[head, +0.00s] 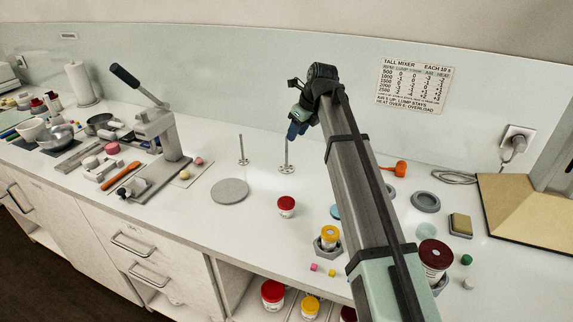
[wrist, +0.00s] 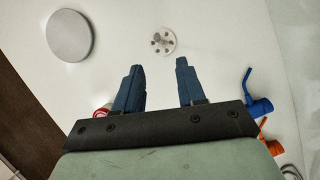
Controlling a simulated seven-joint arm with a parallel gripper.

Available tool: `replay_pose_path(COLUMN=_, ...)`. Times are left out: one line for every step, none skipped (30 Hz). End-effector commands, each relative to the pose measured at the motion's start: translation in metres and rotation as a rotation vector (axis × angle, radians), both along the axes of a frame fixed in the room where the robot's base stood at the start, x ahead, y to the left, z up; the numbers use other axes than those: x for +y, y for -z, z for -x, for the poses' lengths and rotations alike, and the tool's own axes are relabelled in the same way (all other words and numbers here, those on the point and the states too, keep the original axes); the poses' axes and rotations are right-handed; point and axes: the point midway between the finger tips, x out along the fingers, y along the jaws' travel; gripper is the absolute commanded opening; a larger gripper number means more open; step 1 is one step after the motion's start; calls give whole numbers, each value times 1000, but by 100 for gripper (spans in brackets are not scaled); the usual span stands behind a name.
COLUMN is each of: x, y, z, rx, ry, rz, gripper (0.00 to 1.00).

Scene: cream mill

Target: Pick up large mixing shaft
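Two thin metal mixing shafts stand upright on the white counter. The larger shaft (head: 286,168) has a round foot and stands just left of and below my gripper (head: 296,130) in the head view. The smaller shaft (head: 241,150) stands further left. In the wrist view a perforated round shaft foot (wrist: 163,41) lies ahead of the gap between my blue fingertips (wrist: 159,64). The fingers are apart with nothing between them, so my gripper is open and empty. I cannot tell how high it is above the shaft.
A lever press (head: 160,140) stands further left. An orange tool (head: 394,169) is behind my arm. A blue item (wrist: 258,92) lies right in the wrist view.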

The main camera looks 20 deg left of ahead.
Motion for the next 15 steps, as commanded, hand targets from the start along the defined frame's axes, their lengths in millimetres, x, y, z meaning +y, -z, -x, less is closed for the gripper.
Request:
replay_pose_path(x=4, y=9, z=-1, rx=1, ry=-1, rz=2, gripper=40)
replay_pose_path(x=5, y=14, z=-2, rx=1, ry=-1, rz=2, gripper=40)
replay_pose_path(x=8, y=21, z=-3, rx=1, ry=-1, rz=2, gripper=40)
replay_pose_path(x=10, y=25, z=-3, rx=1, ry=-1, rz=1, gripper=40)
replay_pose_path(x=11, y=29, z=-4, rx=1, ry=-1, rz=1, gripper=40)
replay_pose_path(x=13, y=33, z=-5, rx=1, ry=-1, rz=1, gripper=40)
replay_pose_path(x=14, y=36, z=-5, rx=1, ry=-1, rz=1, gripper=40)
replay_pose_path(x=15, y=39, z=-6, rx=1, ry=-1, rz=1, gripper=40)
replay_pose_path(x=17, y=43, z=-6, rx=0, ry=-1, rz=1, gripper=40)
replay_pose_path(x=17, y=44, z=-6, rx=0, ry=-1, rz=0, gripper=40)
replay_pose_path(x=18, y=46, z=-7, rx=0, ry=-1, rz=0, gripper=40)
replay_pose_path(x=19, y=47, z=-7, rx=0, ry=-1, rz=0, gripper=40)
replay_pose_path(x=19, y=48, z=-7, rx=-1, ry=-2, rz=0, gripper=40)
replay_pose_path(x=19, y=48, z=-7, rx=-2, ry=-1, rz=1, gripper=40)
replay_pose_path(x=20, y=49, z=-7, rx=-2, ry=-1, rz=1, gripper=40)
